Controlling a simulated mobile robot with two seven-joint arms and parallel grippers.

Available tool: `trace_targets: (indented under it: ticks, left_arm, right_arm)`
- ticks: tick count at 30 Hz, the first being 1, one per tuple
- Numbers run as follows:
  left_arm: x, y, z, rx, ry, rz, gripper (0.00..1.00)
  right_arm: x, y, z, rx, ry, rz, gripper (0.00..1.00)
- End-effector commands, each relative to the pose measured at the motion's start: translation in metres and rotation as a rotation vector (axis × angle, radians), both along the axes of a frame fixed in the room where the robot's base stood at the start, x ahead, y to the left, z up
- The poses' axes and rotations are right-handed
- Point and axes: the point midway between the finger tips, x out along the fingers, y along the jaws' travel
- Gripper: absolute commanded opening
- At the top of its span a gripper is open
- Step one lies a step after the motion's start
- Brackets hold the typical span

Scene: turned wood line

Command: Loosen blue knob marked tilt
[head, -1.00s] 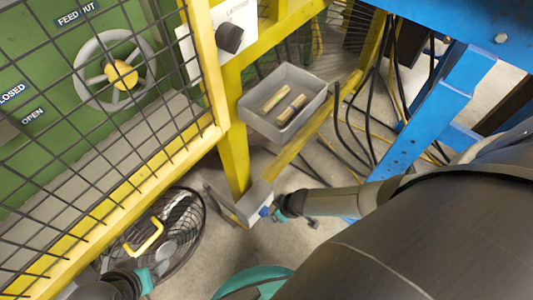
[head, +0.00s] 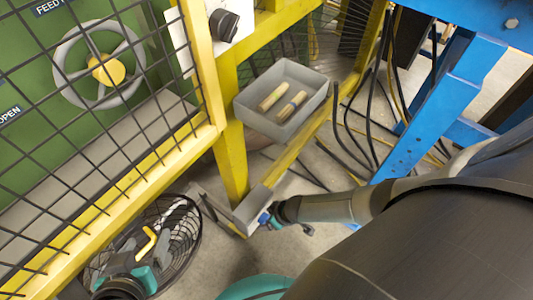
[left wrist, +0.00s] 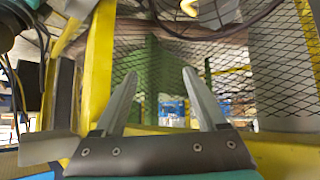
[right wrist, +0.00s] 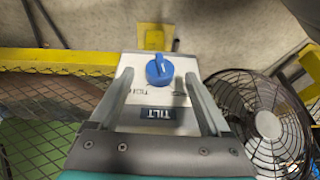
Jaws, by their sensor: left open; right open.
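The blue knob (right wrist: 159,69) sits on a pale control box (right wrist: 126,66) with a dark TILT label (right wrist: 158,114) in the right wrist view. The knob also shows in the head view (head: 264,218), small and partly hidden by my right gripper. My right gripper (right wrist: 159,74) is open, with its fingertips on either side of the knob in that view. I cannot tell whether they touch it. My left gripper (left wrist: 160,73) is open and empty, facing wire mesh and a yellow post, away from the knob. In the head view my left arm is at the bottom left.
A black fan (head: 176,262) stands on the floor left of the control box. The yellow mesh guard (head: 208,100) stands at left. Black cables (head: 371,95) and a blue frame (head: 425,105) are at right.

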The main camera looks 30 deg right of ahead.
Motion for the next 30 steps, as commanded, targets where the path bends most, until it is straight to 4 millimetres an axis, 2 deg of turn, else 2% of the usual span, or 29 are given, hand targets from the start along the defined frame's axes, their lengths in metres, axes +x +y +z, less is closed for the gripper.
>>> trace_targets:
  ticks: [18, 30]
  left_arm:
    - [0.012, -0.037, 0.009, -0.166, -0.298, -0.027, 0.74]
    - [0.012, -0.047, 0.018, -0.232, -0.408, -0.027, 0.74]
  right_arm:
    - [0.004, 0.001, -0.021, 0.0, 0.0, 0.0, 0.81]
    - [0.005, 0.002, -0.026, 0.0, 0.0, 0.0, 0.81]
